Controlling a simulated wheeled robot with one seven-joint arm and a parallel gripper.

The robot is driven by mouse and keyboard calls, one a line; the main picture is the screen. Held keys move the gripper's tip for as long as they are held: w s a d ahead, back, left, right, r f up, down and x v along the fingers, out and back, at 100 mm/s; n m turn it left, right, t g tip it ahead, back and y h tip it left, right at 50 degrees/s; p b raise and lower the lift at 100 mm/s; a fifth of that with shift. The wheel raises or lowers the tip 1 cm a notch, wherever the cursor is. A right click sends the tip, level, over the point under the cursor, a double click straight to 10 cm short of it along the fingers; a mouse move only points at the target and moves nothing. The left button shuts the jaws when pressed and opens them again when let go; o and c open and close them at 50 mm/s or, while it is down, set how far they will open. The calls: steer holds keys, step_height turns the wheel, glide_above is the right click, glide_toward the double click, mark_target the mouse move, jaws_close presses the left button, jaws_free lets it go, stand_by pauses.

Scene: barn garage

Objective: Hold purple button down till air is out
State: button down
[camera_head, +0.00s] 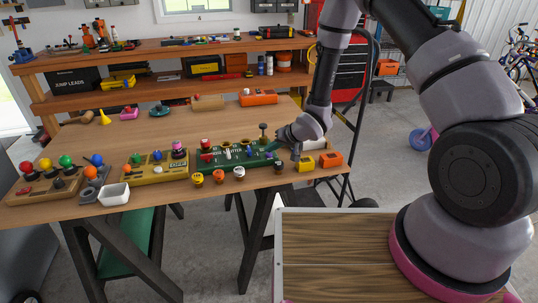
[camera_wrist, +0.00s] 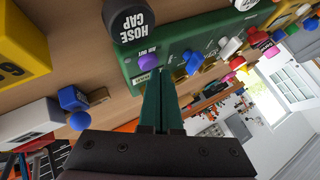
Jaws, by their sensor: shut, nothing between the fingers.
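A green panel (camera_head: 235,160) lies on the wooden workbench, with levers and knobs on it. In the wrist view the panel (camera_wrist: 180,45) carries a small purple button (camera_wrist: 147,61) beside a printed label, near its edge. My gripper (camera_head: 271,148) is at the right end of the panel. In the wrist view my gripper (camera_wrist: 161,76) shows its teal fingers closed together and empty. The fingertips are just beside the purple button in the picture; I cannot tell whether they touch it. A blue knob (camera_wrist: 193,62) is on the other side of the fingertips.
A black "HOSE CAP" knob (camera_wrist: 130,20) stands close to the panel. Orange and yellow blocks (camera_head: 331,159) sit at the bench's right end. A yellow panel (camera_head: 157,170) and a white bowl (camera_head: 114,194) are to the left. The bench's back middle is mostly clear.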

mark_target(271, 157)
steer(key=shift+f, duration=0.45)
stand_by(1.4)
stand_by(0.7)
steer(key=shift+r, duration=0.9)
steer(key=shift+r, duration=2.5)
